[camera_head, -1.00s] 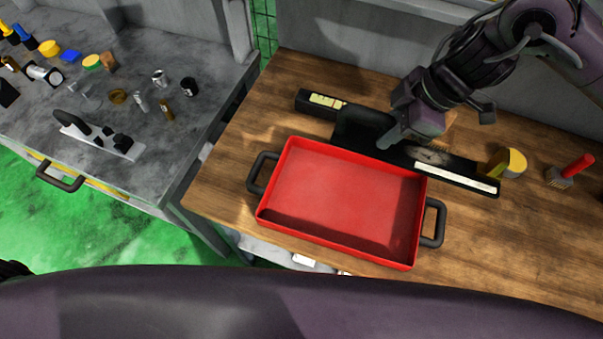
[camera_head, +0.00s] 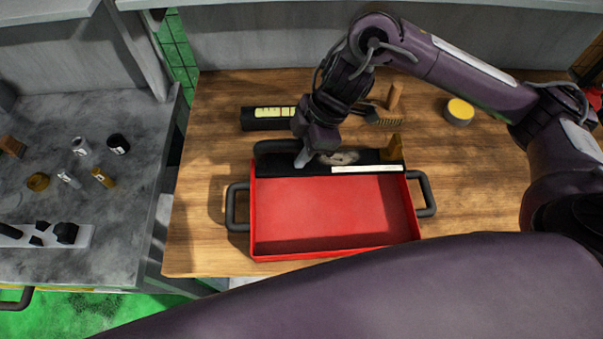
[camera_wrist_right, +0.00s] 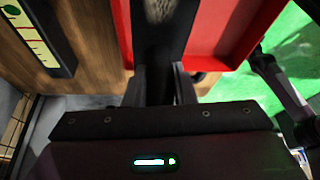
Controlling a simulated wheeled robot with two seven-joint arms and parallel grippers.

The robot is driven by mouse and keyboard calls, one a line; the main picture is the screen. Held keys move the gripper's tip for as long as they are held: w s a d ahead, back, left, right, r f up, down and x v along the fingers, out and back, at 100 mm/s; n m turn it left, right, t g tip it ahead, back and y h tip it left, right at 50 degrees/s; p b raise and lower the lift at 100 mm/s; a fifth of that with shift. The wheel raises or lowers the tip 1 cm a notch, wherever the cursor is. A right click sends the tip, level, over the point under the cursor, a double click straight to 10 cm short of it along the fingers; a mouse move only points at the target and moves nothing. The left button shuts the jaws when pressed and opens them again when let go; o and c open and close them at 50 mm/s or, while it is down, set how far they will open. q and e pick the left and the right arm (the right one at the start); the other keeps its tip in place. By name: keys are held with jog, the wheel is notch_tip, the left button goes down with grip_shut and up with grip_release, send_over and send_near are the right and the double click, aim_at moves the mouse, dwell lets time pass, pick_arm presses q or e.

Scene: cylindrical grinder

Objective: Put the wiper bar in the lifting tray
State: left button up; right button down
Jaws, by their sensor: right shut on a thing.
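The wiper bar (camera_head: 368,157) is a long black bar with a white label strip on its near side. In the head view it lies across the far edge of the red lifting tray (camera_head: 335,248), hiding that rim; whether it touches the rim I cannot tell. My right gripper (camera_head: 303,158) is shut on it, left of its middle. In the right wrist view, the dark bar (camera_wrist_right: 161,28) runs out from between the fingers (camera_wrist_right: 163,82), with red tray wall (camera_wrist_right: 232,52) beside it. The tray's visible floor is empty. My left gripper is not in view.
A black case with a yellow scale (camera_head: 268,118) lies behind the bar. A brush (camera_head: 385,116), a yellow-topped round tin (camera_head: 458,111) and a brownish-yellow block (camera_head: 392,148) are nearby. The tray stands on a wooden bench (camera_head: 200,180). A grey table (camera_head: 110,200) with small parts is at left.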

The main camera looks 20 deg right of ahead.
notch_tip(320, 180, down, 5)
jog(key=shift+r+b, duration=0.1)
jog(key=shift+b, duration=0.35)
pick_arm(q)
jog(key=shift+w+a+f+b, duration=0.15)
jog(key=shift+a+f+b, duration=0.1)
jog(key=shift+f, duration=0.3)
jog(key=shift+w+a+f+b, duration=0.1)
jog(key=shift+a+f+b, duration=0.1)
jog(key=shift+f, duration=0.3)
pick_arm(e)
jog(key=shift+f, duration=2.2)
jog(key=shift+f, duration=0.1)
jog(key=c, duration=1.2)
grip_release()
jog(key=shift+f, duration=0.1)
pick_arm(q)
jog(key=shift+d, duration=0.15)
